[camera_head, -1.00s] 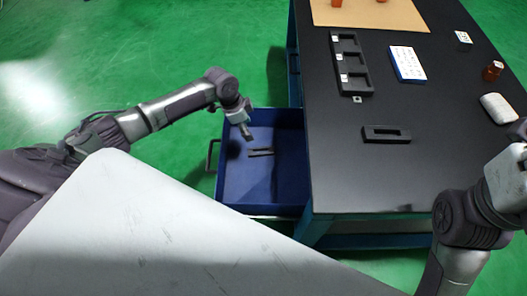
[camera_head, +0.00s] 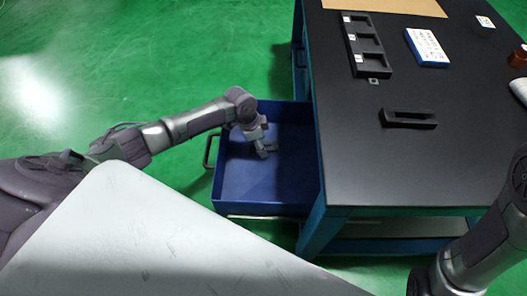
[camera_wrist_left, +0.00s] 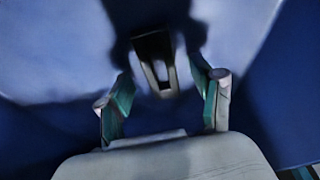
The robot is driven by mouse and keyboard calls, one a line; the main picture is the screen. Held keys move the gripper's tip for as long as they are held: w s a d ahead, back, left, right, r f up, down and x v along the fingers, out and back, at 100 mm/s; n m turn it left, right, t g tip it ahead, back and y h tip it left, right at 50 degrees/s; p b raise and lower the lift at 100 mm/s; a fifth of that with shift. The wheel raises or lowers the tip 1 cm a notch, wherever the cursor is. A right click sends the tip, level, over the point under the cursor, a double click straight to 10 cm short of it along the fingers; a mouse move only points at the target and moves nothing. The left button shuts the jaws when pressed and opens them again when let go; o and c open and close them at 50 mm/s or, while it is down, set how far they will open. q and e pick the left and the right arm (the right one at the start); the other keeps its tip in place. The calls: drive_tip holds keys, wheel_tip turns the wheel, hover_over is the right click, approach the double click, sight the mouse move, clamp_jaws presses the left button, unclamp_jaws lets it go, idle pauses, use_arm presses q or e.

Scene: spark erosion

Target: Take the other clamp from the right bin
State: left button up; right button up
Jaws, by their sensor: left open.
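A dark clamp with a slot lies on the floor of the open blue bin (camera_head: 250,190); in the head view my gripper partly covers it. In the left wrist view the clamp (camera_wrist_left: 153,46) is just ahead of the fingertips, roughly centred between them. My left gripper (camera_head: 262,150) is down inside the bin and open; its two fingers also show in the left wrist view (camera_wrist_left: 164,90), with no visible grip on the clamp. A similar dark slotted block (camera_head: 408,119) lies on the black tabletop. My right arm shows at the right edge; its gripper is out of view.
The bin sticks out from the left side of the black-topped bench (camera_head: 400,170), with a handle (camera_head: 209,151) on its outer wall. A black compartment tray (camera_head: 366,45) and a blue-and-white box (camera_head: 426,47) stand on the bench. The bin's near floor is clear.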

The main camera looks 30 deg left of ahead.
use_arm(q)
drive_tip(key=shift+w+f, duration=0.1)
drive_tip(key=shift+f, duration=0.2)
clamp_jaws()
drive_tip(key=shift+r, duration=0.2)
